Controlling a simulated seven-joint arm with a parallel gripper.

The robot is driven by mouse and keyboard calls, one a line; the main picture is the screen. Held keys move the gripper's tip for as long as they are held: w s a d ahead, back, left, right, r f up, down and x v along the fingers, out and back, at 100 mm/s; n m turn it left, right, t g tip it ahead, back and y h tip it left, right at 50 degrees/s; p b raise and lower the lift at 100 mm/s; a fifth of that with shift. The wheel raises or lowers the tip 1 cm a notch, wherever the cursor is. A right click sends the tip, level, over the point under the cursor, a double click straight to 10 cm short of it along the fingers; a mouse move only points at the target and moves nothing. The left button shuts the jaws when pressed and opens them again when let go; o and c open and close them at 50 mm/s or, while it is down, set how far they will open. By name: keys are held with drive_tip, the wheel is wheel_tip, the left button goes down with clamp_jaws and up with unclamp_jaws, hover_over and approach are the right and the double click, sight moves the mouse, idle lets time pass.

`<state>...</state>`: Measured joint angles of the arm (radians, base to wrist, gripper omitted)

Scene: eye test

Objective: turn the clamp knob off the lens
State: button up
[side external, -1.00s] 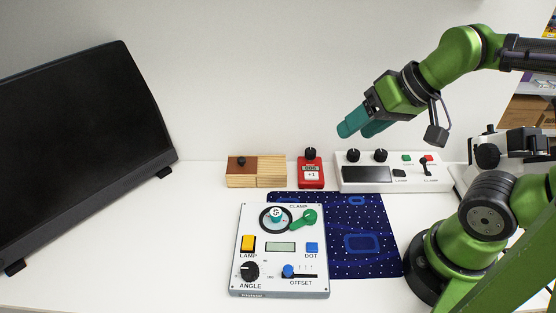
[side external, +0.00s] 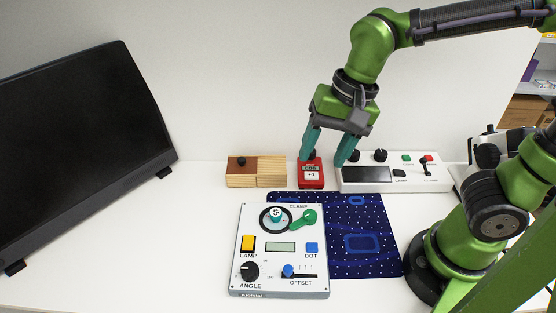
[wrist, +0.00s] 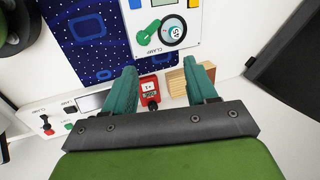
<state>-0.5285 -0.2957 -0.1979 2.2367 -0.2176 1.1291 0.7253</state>
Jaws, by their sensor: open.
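The clamp knob (side external: 305,219) is a green lever-shaped knob on the white control panel (side external: 241,222), under the CLAMP label. Its narrow end points down-left to the dark ring around the lens (side external: 276,214); I cannot tell whether it overlaps the ring. The lens is a small round disc with a marking. In the wrist view the knob (wrist: 147,31) is at the top, left of the lens (wrist: 173,31). My gripper (side external: 324,160) is open and empty, pointing down, behind the panel and apart from the knob. Its teal fingers (wrist: 167,72) frame the red device in the wrist view.
The red device (side external: 311,183) with a black knob stands behind the panel, a wooden block (side external: 256,172) to its left. A white switch box (side external: 394,185) is at its right. A blue patterned mat (side external: 362,225) lies right of the panel. A black screen (side external: 80,150) stands far left.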

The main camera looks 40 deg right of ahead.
sight(310, 214)
drive_tip(key=f+m, duration=0.4)
drive_tip(key=f, duration=0.1)
drive_tip(key=w+f+m+g+h, duration=0.1)
drive_tip(key=f+m, duration=0.4)
drive_tip(key=f, duration=0.1)
drive_tip(key=f+m+g+h, duration=0.1)
drive_tip(key=f+m, duration=0.3)
drive_tip(key=f, duration=0.2)
drive_tip(key=shift+w+a+m, duration=0.1)
drive_tip(key=shift+w+m, duration=0.1)
drive_tip(key=shift+m, duration=0.1)
drive_tip(key=c, duration=1.1)
drive_tip(key=shift+o, duration=0.2)
